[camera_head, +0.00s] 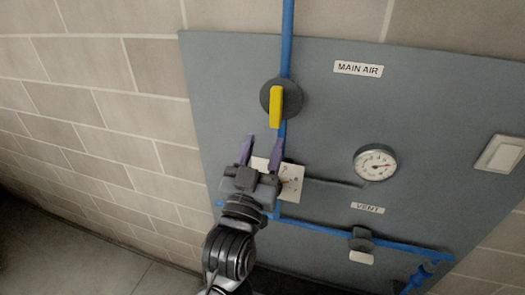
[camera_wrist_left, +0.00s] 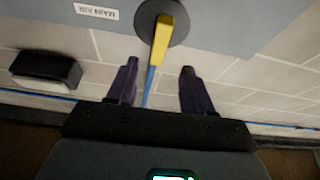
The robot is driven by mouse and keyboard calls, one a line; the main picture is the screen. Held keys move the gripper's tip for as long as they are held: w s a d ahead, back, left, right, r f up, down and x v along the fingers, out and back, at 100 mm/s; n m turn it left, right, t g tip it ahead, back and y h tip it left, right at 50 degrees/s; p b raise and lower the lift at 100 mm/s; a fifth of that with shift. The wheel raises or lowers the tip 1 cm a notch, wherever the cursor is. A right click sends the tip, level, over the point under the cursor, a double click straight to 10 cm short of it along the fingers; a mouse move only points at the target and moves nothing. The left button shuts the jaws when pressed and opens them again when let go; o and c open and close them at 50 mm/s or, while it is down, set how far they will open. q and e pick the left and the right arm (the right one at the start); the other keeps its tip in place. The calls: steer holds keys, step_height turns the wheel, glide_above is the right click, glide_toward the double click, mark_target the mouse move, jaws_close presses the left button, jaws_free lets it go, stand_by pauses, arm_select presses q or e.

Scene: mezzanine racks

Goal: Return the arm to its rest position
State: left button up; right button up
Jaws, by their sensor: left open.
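My left gripper (camera_head: 262,146) is in front of the grey wall panel (camera_head: 225,75), just below the main air valve. Its purple fingers are spread apart with nothing between them. The valve has a yellow handle (camera_head: 276,106) on a dark round body, and the handle points down, in line with the blue pipe (camera_head: 287,40). In the left wrist view the gripper (camera_wrist_left: 158,78) is open, and the yellow handle (camera_wrist_left: 161,40) shows beyond the fingertips, apart from them. My right gripper is not in view.
A pressure gauge (camera_head: 375,162) sits right of my gripper. A vent valve (camera_head: 361,240) is on the lower blue pipe. A white switch (camera_head: 499,154) is at the right edge. A white card (camera_head: 291,178) is partly hidden behind my gripper. The brick wall (camera_head: 110,90) at left is bare.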

arm_select(q)
step_height(320, 180, down, 12)
steer(key=a+g+y, duration=0.2)
steer(key=s+a+f+g+y, duration=0.1)
steer(key=s+a+f+g, duration=0.25)
steer(key=f, duration=0.45)
steer(key=s+a+f+n+g, duration=0.1)
steer(key=s+a+f+g, duration=0.15)
steer(key=s+f, duration=0.45)
steer(key=s+a+f+g+y, duration=0.1)
steer(key=s+a+f+g, duration=0.2)
steer(key=f, duration=0.7)
steer(key=s+a+f+g+y, duration=0.1)
steer(key=s+a+f+g, duration=0.25)
steer(key=s, duration=0.45)
steer(key=s+a+f+g, duration=0.25)
steer(key=s+a, duration=0.25)
steer(key=s, duration=0.3)
step_height(320, 180, up, 17)
steer(key=s+g+p, duration=0.1)
steer(key=p, duration=1.6)
steer(key=shift+s, duration=0.3)
steer(key=shift+d+f, duration=0.1)
